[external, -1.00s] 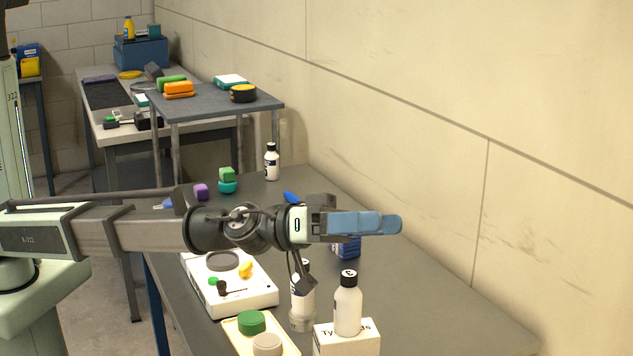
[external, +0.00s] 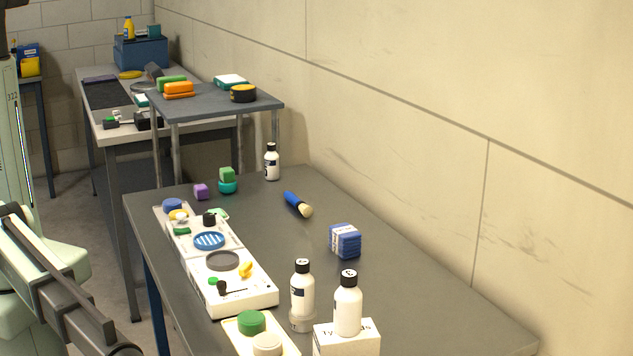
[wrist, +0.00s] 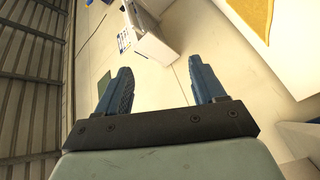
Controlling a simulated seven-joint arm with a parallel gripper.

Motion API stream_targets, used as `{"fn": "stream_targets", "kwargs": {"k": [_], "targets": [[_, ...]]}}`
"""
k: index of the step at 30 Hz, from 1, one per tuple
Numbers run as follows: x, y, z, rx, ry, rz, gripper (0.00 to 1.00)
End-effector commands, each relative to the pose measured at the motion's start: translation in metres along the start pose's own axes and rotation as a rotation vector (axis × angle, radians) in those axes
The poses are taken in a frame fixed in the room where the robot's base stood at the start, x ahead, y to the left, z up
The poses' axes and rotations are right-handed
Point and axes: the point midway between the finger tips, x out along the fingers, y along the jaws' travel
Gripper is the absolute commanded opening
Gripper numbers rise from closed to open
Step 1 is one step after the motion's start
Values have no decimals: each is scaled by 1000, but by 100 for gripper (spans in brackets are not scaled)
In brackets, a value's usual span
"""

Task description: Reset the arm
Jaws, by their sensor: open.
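My gripper (wrist: 160,92) shows in the wrist view with its two blue fingers spread apart and nothing between them. The wrist view looks past the fingers at a pale wall and a ribbed roof. In the external view my gripper is out of frame; only part of my arm (external: 60,290) shows at the lower left, clear of the dark table (external: 400,290).
A raised grey shelf (external: 215,103) stands behind. The table's right side is clear.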

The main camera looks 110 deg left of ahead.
Motion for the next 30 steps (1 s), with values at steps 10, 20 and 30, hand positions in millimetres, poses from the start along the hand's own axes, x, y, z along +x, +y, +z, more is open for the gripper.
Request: {"fn": "stream_targets", "kwargs": {"k": [10, 20, 30], "targets": [[-72, -140, 128, 155, -372, -164, 69], [-184, -278, 202, 281, -711, -377, 69], [-341, -414, 211, 374, -1044, -652, 69]]}}
